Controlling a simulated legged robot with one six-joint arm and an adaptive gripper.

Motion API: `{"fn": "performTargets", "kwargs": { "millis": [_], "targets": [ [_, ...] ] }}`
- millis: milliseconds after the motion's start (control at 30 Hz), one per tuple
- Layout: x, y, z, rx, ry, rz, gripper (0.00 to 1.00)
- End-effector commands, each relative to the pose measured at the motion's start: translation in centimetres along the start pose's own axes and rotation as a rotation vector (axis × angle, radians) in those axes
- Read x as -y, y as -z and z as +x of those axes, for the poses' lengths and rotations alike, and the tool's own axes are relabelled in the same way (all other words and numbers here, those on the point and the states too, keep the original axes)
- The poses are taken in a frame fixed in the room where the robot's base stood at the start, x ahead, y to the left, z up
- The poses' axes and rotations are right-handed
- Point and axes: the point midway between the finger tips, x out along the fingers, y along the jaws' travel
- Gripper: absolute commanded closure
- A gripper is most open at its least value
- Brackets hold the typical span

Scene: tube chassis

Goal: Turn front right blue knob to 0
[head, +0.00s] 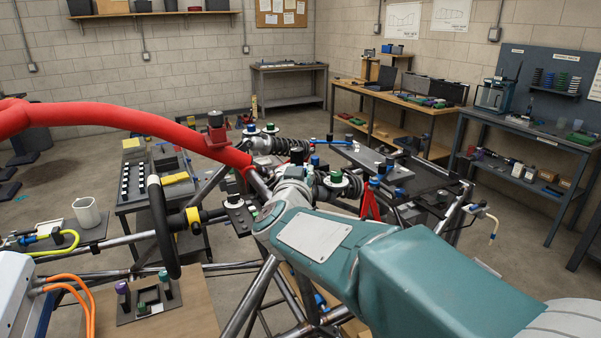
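Several small blue caps or knobs show on the tube chassis (262,290) in the head view. Another blue cap (315,160) is near the centre, and one more (250,128) is at the left suspension unit. I cannot tell which is the front right knob, and no markings or pointer can be read at this size. My teal arm crosses from the lower right to the centre and hides part of the chassis. I cannot make out my gripper beyond its far end.
A thick red tube (120,117) arches across the left. A black steering wheel (160,226) stands left of my arm. Coil-over shocks (285,146) and metal tubes crowd the centre. Workbenches (525,127) line the right and back walls. Open floor lies right of the chassis.

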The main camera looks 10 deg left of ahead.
Motion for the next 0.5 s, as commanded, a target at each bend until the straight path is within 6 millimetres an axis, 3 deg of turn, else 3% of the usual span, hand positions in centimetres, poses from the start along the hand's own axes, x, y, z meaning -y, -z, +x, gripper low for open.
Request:
{"fn": "performTargets", "kwargs": {
  "millis": [333, 367, 400, 500],
  "targets": [
    [0.12, 0.20, -0.02, -0.004, 0.002, 0.000, 1.00],
    [0.12, 0.20, -0.02, -0.004, 0.002, 0.000, 0.52],
    [0.12, 0.20, -0.02, -0.004, 0.002, 0.000, 0.34],
    [0.09, 0.15, -0.01, -0.003, 0.002, 0.000, 0.29]
  ]
}}
